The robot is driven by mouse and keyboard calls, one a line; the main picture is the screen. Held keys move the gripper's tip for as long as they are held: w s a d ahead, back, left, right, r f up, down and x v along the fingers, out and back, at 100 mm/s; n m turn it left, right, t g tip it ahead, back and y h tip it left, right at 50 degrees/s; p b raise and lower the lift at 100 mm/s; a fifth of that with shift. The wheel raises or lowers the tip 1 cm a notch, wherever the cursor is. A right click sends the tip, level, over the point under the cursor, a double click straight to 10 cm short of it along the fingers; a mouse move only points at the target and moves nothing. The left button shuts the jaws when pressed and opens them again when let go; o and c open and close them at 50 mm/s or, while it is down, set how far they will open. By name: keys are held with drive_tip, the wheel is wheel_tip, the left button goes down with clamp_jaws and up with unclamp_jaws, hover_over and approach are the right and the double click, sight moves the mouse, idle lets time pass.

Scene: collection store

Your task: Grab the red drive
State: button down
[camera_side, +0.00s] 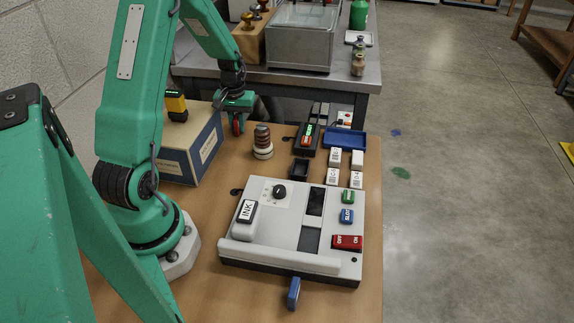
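My gripper (237,108) is at the upper middle, pointing down beside the right end of the blue-and-white box. A small red piece, apparently the red drive (238,127), shows directly below the gripper's green jaws, partly covered by them. I cannot tell whether the jaws are shut on it or only around it, or whether it touches the table. A blue drive (294,293) of similar size stands at the front edge of the wooden table.
A grey device (285,262) with buttons and a red OFF/ON switch (346,242) fills the table's front. A ringed stack (263,142), dark holder (299,169), blue tray (345,140) and white blocks stand right of my gripper. The blue-and-white box (196,152) is left.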

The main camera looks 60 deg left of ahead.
sight(236, 116)
idle(0.3)
drive_tip(key=shift+r, duration=5.05)
